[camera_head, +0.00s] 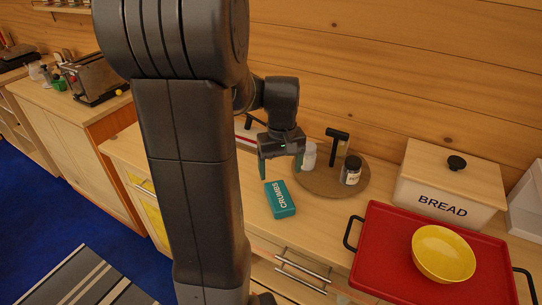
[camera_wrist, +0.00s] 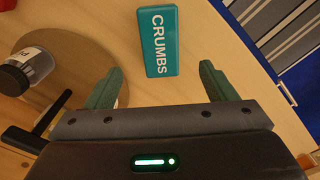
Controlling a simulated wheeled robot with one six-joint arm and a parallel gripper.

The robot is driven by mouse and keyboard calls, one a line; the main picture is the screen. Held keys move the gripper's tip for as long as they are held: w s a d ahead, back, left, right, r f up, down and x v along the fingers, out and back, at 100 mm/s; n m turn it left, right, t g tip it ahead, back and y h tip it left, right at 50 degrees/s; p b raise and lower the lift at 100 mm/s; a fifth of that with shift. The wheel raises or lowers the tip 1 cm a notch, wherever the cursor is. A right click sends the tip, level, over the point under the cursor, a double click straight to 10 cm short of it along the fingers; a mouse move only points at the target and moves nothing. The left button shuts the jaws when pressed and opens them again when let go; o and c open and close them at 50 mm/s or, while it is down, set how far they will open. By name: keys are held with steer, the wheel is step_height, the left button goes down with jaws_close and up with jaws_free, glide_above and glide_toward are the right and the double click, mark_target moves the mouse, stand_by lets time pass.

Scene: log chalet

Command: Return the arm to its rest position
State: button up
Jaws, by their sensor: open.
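My gripper (camera_head: 281,161) hangs above the wooden counter (camera_head: 262,218) with its fingers pointing down. In the wrist view my gripper (camera_wrist: 156,90) has its two green fingers wide apart with nothing between them. A teal box marked CRUMBS (camera_head: 280,199) lies on the counter just below and in front of the fingers. The teal box also shows in the wrist view (camera_wrist: 158,42), beyond the fingertips and apart from them. My arm is raised and reaches out over the counter; it hides part of the counter and the wall behind it.
A round wooden board (camera_head: 322,184) holds a dark-lidded jar (camera_head: 351,170), a white container (camera_head: 309,157) and a black T-shaped tool (camera_head: 337,146). A red tray (camera_head: 385,262) with a yellow bowl (camera_head: 443,254) and a BREAD box (camera_head: 447,187) stand right. A toaster (camera_head: 93,79) stands left.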

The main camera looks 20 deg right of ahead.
mark_target(280, 196)
step_height(280, 196, down, 13)
steer(key=shift+r+b, duration=0.1)
steer(key=shift+b, duration=0.3)
steer(key=shift+r+p, duration=0.45)
steer(key=shift+r, duration=0.5)
